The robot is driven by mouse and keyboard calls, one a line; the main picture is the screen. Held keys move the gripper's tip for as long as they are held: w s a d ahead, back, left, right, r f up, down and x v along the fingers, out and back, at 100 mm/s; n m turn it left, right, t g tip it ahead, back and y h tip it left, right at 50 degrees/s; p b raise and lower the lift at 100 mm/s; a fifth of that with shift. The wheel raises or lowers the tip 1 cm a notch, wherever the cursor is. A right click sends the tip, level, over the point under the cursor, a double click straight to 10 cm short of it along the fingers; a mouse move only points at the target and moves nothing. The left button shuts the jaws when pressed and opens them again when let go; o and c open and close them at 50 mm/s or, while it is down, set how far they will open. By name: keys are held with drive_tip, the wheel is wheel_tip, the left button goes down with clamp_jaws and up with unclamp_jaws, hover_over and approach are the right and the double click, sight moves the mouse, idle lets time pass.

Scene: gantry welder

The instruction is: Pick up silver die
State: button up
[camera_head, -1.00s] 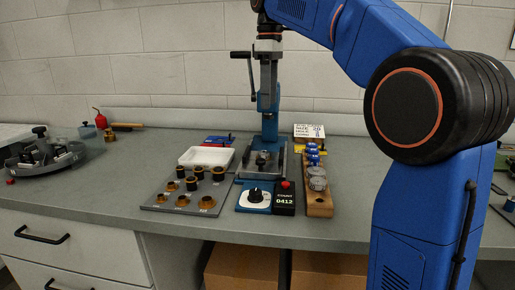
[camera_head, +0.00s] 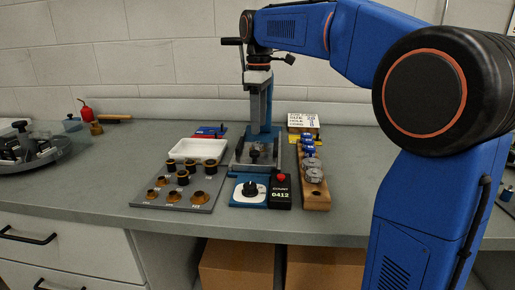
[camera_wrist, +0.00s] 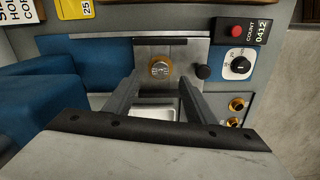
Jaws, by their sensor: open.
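A wooden rack (camera_head: 316,197) to the right of the press holds silver dies (camera_head: 313,174) at its near end and blue-topped pieces (camera_head: 309,152) behind them. A small round piece sits on the press base plate (camera_head: 241,167); in the wrist view this piece (camera_wrist: 160,67) has a silver face and a gold-coloured rim. I cannot tell whether it is a die. My gripper (camera_wrist: 158,86) is open and empty, with its fingers spread below and to either side of that piece in the picture. In the head view, my gripper (camera_head: 259,105) hangs in front of the blue press column.
A grey plate (camera_head: 145,190) with several gold and black bushings lies left of the press, before a white tray (camera_head: 182,150). A dial box (camera_head: 247,200) and a counter with a red button (camera_head: 280,193) stand in front.

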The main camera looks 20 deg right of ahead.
sight(258, 142)
drive_tip(key=shift+a+f, duration=0.2)
drive_tip(key=shift+f, duration=2.95)
clamp_jaws()
drive_tip(key=shift+r, duration=0.1)
